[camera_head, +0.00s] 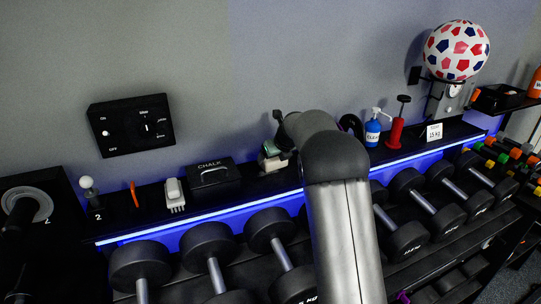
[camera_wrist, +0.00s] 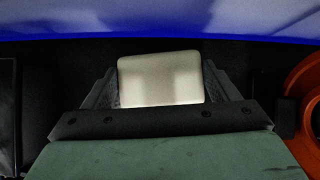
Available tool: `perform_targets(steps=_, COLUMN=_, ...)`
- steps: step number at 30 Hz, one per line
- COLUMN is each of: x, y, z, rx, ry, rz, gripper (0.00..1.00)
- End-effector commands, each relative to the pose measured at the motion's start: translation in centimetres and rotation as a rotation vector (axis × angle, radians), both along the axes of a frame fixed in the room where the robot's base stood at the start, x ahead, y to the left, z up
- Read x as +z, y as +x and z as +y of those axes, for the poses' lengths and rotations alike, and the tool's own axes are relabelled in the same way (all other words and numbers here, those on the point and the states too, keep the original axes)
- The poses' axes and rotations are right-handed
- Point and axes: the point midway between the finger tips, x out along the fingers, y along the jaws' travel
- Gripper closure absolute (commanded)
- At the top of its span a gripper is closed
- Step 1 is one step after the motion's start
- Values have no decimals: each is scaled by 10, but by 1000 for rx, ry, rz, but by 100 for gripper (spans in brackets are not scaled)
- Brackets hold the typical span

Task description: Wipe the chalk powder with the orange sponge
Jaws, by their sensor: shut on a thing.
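My gripper (camera_head: 272,157) is low over the black shelf, right of the chalk box, partly hidden by my arm. In the wrist view my gripper (camera_wrist: 161,88) is shut on a pale cream block (camera_wrist: 160,78) between its dark fingers. The block looks cream rather than orange, so I cannot tell for sure that it is the sponge. A thin orange item (camera_head: 134,194) stands at the shelf's left part. An orange curved thing (camera_wrist: 306,95) shows at the right edge of the wrist view. I cannot make out any chalk powder; my arm hides part of the shelf.
The black chalk box (camera_head: 212,178) and a white brush-like item (camera_head: 175,195) are left of my gripper. A blue bottle (camera_head: 373,130) and a red pump-like item (camera_head: 397,130) stand to the right. Dumbbells (camera_head: 210,245) fill the rack below the lit shelf edge.

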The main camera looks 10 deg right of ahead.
Motion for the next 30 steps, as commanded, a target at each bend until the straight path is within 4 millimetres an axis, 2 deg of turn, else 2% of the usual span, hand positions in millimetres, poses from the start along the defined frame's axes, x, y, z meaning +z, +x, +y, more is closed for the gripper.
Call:
perform_targets(steps=9, x=-1, y=-25, z=-5, rx=1, ry=0, rz=2, gripper=55)
perform_targets(steps=19, x=0, y=-38, z=-7, rx=0, ry=0, rz=0, gripper=55)
perform_targets(steps=30, x=-2, y=-65, z=-12, rx=1, ry=0, rz=1, gripper=55)
